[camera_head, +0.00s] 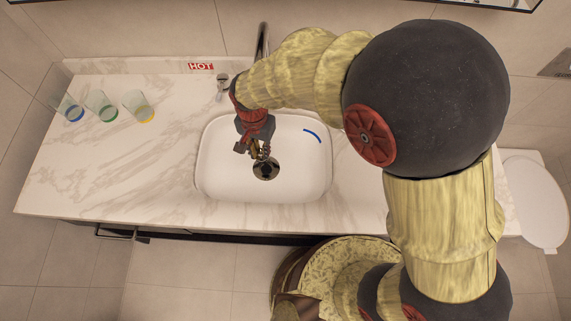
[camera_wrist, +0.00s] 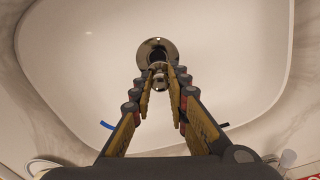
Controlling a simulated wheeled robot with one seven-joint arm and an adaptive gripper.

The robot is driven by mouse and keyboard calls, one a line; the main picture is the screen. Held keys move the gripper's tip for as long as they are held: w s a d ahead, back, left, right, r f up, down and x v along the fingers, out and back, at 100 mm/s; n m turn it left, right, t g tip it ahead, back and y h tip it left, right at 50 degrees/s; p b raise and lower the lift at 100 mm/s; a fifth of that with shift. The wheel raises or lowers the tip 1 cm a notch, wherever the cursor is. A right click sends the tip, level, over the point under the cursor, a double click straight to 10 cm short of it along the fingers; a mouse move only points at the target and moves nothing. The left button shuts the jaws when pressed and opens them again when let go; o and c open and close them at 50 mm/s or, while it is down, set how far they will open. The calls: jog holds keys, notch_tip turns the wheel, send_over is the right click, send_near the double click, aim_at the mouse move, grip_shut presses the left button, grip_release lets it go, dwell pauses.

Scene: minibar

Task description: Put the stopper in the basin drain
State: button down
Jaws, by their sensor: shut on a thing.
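The stopper (camera_wrist: 158,77) is a small shiny metal piece held between my fingertips in the wrist view. My gripper (camera_wrist: 158,86) is shut on it; in the head view my gripper (camera_head: 260,152) points down into the white basin (camera_head: 222,172). The drain (camera_head: 266,171) is a round metal ring with a dark hole in the basin floor. In the wrist view the drain (camera_wrist: 148,44) lies just beyond the stopper, which overlaps its lower edge. I cannot tell how high the stopper is above the drain.
A faucet (camera_head: 262,42) stands behind the basin, with a handle (camera_head: 223,82) near a red HOT label (camera_head: 201,66). A blue strip (camera_head: 312,135) marks the basin's right side. Blue, green (camera_head: 102,106) and yellow-based glasses stand on the left counter (camera_head: 110,160). The counter's front left is clear.

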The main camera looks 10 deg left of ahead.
jog(key=shift+w+d+f, duration=0.25)
jog(key=shift+f, duration=0.05)
jog(key=shift+w+d+f, duration=0.1)
jog(key=shift+f, duration=0.3)
notch_tip(320, 180, down, 9)
jog(key=b, duration=0.4)
jog(key=shift+f, duration=0.15)
jog(key=c, duration=1.7)
grip_release()
jog(key=shift+c, duration=0.2)
